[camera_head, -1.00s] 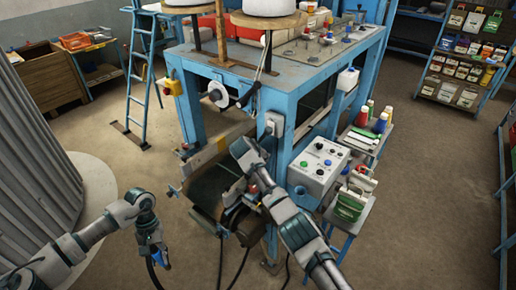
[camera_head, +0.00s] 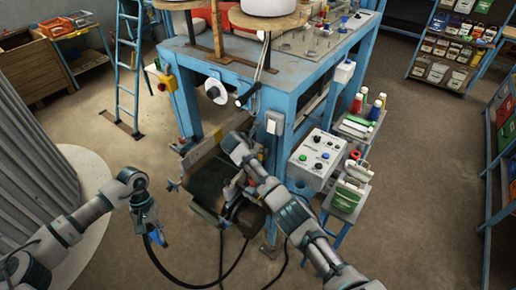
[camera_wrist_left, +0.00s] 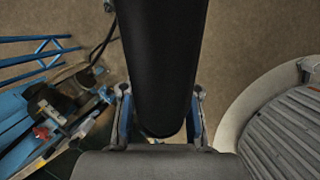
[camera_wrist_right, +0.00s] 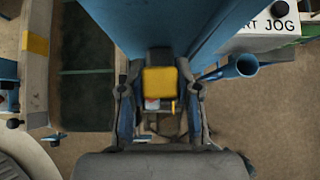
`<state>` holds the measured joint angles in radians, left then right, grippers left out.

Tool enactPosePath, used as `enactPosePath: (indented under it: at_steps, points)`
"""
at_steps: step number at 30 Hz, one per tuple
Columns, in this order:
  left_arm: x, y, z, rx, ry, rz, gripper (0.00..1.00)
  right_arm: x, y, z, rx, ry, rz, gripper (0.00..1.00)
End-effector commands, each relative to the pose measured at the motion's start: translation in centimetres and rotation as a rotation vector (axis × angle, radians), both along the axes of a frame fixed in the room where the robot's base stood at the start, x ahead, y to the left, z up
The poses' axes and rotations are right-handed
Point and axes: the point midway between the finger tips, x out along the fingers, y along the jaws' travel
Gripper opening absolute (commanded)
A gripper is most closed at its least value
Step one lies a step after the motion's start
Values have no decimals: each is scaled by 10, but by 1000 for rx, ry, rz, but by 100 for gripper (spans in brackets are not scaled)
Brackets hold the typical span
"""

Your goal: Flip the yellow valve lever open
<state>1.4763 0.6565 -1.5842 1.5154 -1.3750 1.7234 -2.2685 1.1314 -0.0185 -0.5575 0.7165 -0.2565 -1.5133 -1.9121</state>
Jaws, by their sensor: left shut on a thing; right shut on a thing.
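A yellow block-like piece, which looks like the valve lever (camera_wrist_right: 160,80), shows in the right wrist view. My right gripper (camera_wrist_right: 160,95) has one finger on each side of it and is shut on it, beside a blue machine post. In the head view my right arm covers this spot and the lever cannot be made out. My left gripper (camera_head: 156,238) is low at the left in the head view, shut on a thick black hose (camera_wrist_left: 160,60). The hose fills the middle of the left wrist view and hides part of the fingers.
The blue machine frame (camera_head: 188,105) stands in the middle, with a grey control box (camera_head: 318,158) on its right side. A small side stand holds a green-and-white container (camera_head: 346,197). A corrugated silo (camera_head: 32,165) stands at the left. Open floor (camera_head: 420,200) lies at the right.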

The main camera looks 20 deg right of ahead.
Motion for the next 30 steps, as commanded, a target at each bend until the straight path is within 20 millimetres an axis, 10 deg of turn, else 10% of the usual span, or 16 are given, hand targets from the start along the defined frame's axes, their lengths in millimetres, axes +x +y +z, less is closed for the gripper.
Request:
enactPosePath:
  at_steps: [1,2,4,17,30]
  points:
    - [0,0,0,0,0,0,0,-3,5,-8,10,16,6,0]
    - [0,0,0,0,-1,0,0,-3,5,-8,10,16,6,40]
    - [0,0,0,0,-1,0,0,-2,4,-8,8,14,5,57]
    - [-2,0,2,0,-3,0,0,-6,8,5,5,3,3,58]
    - [-1,0,1,0,-2,0,0,-41,62,66,5,8,6,58]
